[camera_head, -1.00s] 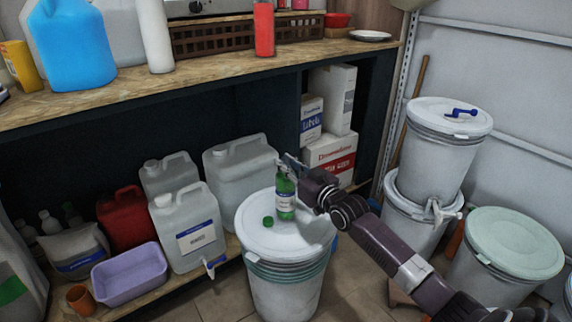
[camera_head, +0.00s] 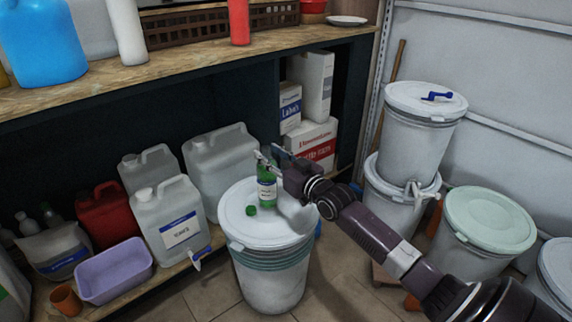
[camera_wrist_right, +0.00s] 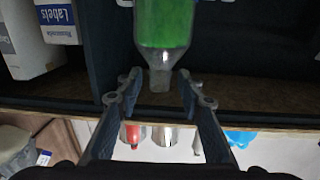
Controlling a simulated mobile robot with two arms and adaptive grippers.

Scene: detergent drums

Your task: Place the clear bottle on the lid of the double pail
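The clear bottle (camera_head: 266,190) has green contents and a white label. It stands upright on the white lid of a front pail (camera_head: 268,235), beside a loose green cap (camera_head: 251,210). My right gripper (camera_head: 267,157) is at the bottle's top. In the right wrist view, the open fingers (camera_wrist_right: 160,85) are on either side of the bottle's uncapped neck (camera_wrist_right: 160,74), with gaps visible on both sides. The double pail (camera_head: 415,130), two white pails stacked, stands at the right; a blue tool (camera_head: 437,96) lies on its upper lid. My left gripper is not in view.
A pail with a pale green lid (camera_head: 490,219) stands right of the stack. Jugs (camera_head: 172,220), a red canister (camera_head: 108,214) and a purple tub (camera_head: 114,270) are at the left. Boxes (camera_head: 312,145) stand under the wooden counter (camera_head: 190,64). Tiled floor (camera_head: 345,285) is open in front.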

